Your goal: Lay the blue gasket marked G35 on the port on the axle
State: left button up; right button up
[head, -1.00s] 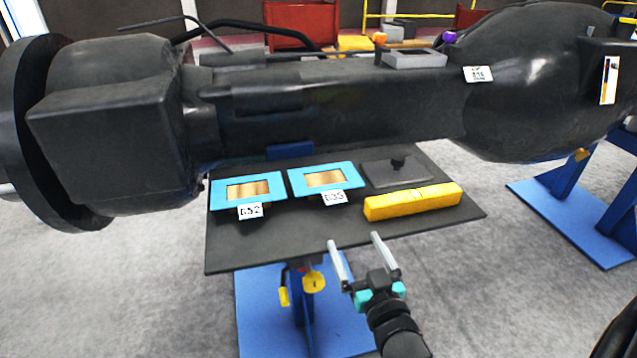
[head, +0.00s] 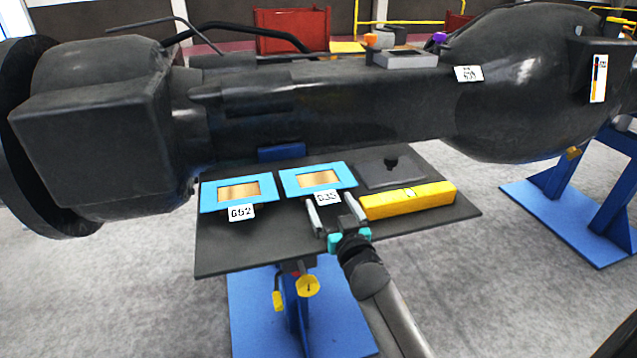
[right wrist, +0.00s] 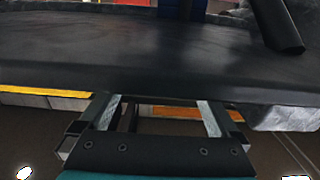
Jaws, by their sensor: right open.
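The blue gasket marked G35 (head: 290,183) lies flat on the dark tray (head: 235,258), a square blue frame with a tan-coloured middle and a white tag at its front edge. The port (head: 406,61) is a raised grey rectangular frame on top of the black axle (head: 350,110). My right gripper (head: 334,206) is open and empty at the front of the G35 gasket, its fingers near the tag; contact cannot be told. In the right wrist view the open fingers (right wrist: 156,104) have nothing between them. My left gripper is not in view.
A similar blue gasket marked G52 (head: 208,198) lies left of G35. A yellow bar (head: 408,201) and a dark plate with a knob (head: 390,172) lie to the right. The axle overhangs behind the tray. Orange (head: 370,39) and purple (head: 439,37) pieces show near the port.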

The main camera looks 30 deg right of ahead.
jog(key=shift+w+d, duration=0.1)
jog(key=shift+w, duration=0.4)
jog(key=c, duration=1.4)
